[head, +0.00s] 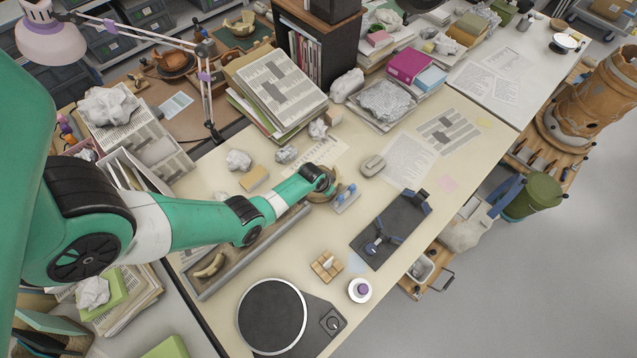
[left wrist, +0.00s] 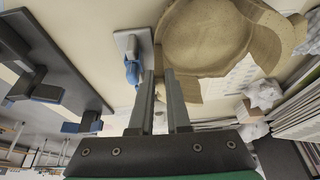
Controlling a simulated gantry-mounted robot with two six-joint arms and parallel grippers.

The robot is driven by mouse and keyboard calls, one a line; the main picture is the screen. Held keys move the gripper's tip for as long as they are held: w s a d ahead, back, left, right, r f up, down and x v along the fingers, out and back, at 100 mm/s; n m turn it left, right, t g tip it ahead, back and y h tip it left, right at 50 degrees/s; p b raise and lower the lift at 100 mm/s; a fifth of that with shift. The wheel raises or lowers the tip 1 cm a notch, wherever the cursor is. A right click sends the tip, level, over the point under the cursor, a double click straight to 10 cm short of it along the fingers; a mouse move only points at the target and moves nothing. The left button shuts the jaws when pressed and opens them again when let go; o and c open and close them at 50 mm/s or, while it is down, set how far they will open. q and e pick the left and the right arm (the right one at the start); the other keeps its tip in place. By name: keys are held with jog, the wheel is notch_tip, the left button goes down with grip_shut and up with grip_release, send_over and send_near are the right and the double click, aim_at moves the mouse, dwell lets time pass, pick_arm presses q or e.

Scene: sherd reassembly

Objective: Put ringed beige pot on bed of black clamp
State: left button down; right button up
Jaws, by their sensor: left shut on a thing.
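The ringed beige pot (left wrist: 205,38) fills the upper middle of the left wrist view, with an uneven, broken-looking edge on its right. My left gripper (left wrist: 163,73) is shut on its rim. In the head view the gripper (head: 322,184) hides most of the pot, and only a little beige (head: 321,198) shows below it. The black clamp (head: 385,228) lies to the right of the gripper, a flat dark bed with blue jaws at its ends. It also shows at the left of the left wrist view (left wrist: 45,62). My right gripper is not in view.
A small grey stand with blue parts (head: 346,198) is right beside the pot. A grey tray (head: 235,262) with a curved sherd lies under my arm. A black turntable (head: 272,316), a wooden block (head: 326,266) and a white round jar (head: 360,290) stand in front.

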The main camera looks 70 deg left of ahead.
pick_arm(q)
jog(key=shift+r, duration=0.1)
dwell(0.7)
jog(key=shift+r+p, duration=0.3)
jog(key=shift+r, duration=0.2)
notch_tip(320, 180, up, 2)
jog(key=shift+r+p, duration=0.25)
jog(key=shift+p, duration=0.5)
jog(key=s+d+r+p, duration=0.9)
jog(key=d+p, duration=0.1)
jog(key=p, duration=0.1)
jog(key=shift+d+r+p, duration=0.2)
jog(key=shift+p, duration=0.2)
